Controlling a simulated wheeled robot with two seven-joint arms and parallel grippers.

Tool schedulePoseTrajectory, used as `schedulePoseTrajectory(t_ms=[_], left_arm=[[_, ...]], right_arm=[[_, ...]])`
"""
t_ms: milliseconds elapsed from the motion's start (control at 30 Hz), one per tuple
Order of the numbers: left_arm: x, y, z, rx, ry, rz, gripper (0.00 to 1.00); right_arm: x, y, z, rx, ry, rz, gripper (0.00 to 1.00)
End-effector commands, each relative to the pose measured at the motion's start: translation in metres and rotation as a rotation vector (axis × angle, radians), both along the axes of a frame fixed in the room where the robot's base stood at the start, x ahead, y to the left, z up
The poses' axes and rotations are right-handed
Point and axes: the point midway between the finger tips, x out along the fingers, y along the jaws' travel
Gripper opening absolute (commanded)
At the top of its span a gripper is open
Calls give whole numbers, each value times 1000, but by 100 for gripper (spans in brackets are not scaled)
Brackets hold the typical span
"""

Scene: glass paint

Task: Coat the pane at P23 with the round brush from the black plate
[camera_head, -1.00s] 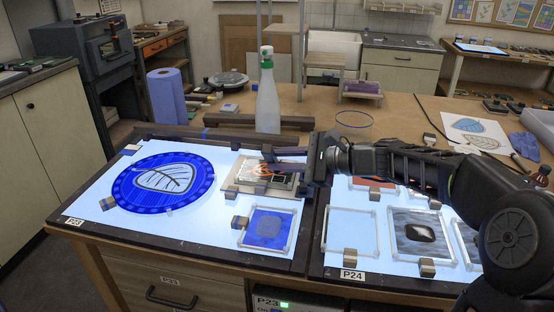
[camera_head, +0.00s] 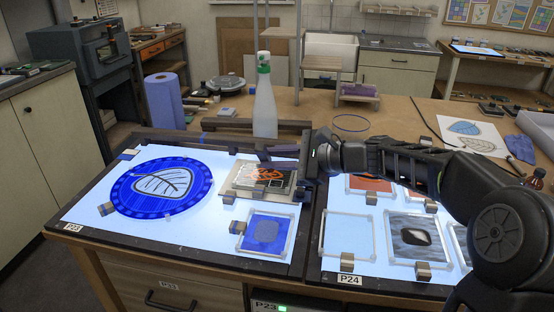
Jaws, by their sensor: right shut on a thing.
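The left light table (camera_head: 100,219) carries a P23 label (camera_head: 73,227). On it are a round blue pane with a leaf drawing (camera_head: 122,195), a dark pane with an orange leaf (camera_head: 276,177) on a pale board, and a small square pane with blue coating (camera_head: 268,232). My right gripper (camera_head: 270,159) reaches in from the right, over the far edge of the orange-leaf pane. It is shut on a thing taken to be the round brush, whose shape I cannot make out. Contact with the pane cannot be told. I cannot pick out the black plate. My left gripper is not in view.
A blue paper roll (camera_head: 165,101) stands at the back left. A second light table labelled P24 (camera_head: 349,280) lies to the right, beneath my right arm, with several small panes.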

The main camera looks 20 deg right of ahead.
Motion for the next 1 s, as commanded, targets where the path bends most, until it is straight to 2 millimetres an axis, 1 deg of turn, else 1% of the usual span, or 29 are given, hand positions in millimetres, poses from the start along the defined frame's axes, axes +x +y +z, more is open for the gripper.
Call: schedulePoseTrajectory(t_ms=[100, 300, 500, 633, 1000], left_arm=[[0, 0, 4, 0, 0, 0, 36], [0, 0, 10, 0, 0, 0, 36], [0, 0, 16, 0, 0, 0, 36], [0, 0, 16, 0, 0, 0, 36], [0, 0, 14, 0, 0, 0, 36]], right_arm=[[15, 8, 1, 2, 1, 3, 0], [39, 17, 1, 1, 1, 1, 0], [60, 26, 2, 1, 0, 2, 0], [65, 27, 1, 1, 0, 1, 0], [65, 27, 0, 1, -1, 0, 0]])
